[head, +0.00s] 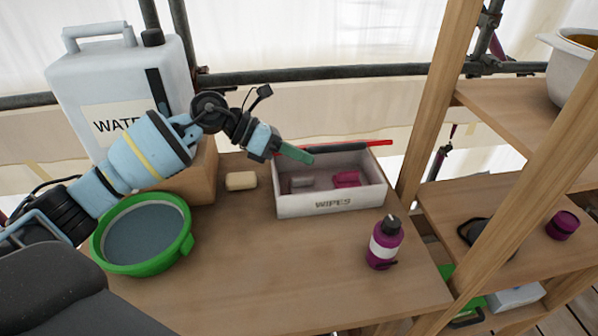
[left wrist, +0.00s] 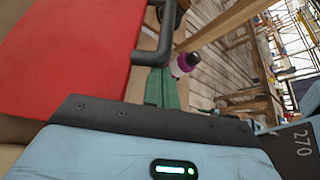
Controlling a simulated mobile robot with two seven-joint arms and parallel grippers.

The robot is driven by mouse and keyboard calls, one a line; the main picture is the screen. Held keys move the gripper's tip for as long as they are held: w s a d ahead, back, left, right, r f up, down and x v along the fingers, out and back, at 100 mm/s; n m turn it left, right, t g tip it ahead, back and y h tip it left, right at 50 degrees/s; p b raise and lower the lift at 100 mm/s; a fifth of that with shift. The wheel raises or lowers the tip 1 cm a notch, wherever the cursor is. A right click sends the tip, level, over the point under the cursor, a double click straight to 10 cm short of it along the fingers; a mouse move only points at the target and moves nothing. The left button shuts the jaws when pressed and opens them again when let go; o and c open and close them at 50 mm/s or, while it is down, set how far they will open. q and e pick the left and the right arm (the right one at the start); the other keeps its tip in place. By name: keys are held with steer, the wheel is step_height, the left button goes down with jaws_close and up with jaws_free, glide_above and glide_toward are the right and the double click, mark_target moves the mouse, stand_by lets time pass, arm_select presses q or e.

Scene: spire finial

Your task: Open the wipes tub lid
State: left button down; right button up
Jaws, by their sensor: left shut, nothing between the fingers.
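The wipes tub (head: 332,204) is a white box labelled WIPES on the wooden table. Its inside is in view, with a pink item and a greyish item in it. The red lid (head: 375,143) shows as a thin edge along the tub's back, standing open away from the mouth. In the left wrist view the red lid (left wrist: 70,50) fills the upper left, with a dark handle (left wrist: 158,45) at its edge. My left gripper (head: 308,159) has green fingers, shut and empty, over the tub's back left part. The fingers also show in the wrist view (left wrist: 162,88), close to the handle; contact is unclear.
A purple bottle (head: 384,243) stands right of the tub. A cream block (head: 241,181) and a green basin (head: 145,265) of water lie to the left, with a water jug (head: 95,80) behind. Wooden shelving (head: 432,110) rises on the right.

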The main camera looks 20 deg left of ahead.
arm_select(q)
steer(key=shift+w+a+r, duration=0.4)
steer(key=shift+w+r, duration=0.2)
steer(key=shift+r, duration=0.2)
steer(key=shift+w+a+r, duration=0.35)
steer(key=shift+w+r, duration=0.2)
steer(key=shift+r, duration=0.2)
steer(key=shift+r, duration=0.45)
step_height(320, 180, up, 3)
steer(key=shift+f, duration=0.1)
steer(key=s+d, duration=0.3)
steer(key=s, duration=0.4)
steer(key=s+d+r, duration=0.1)
steer(key=s+d, duration=0.2)
steer(key=s, duration=0.5)
steer(key=shift+r+b, duration=0.15)
steer(key=shift+b, duration=0.3)
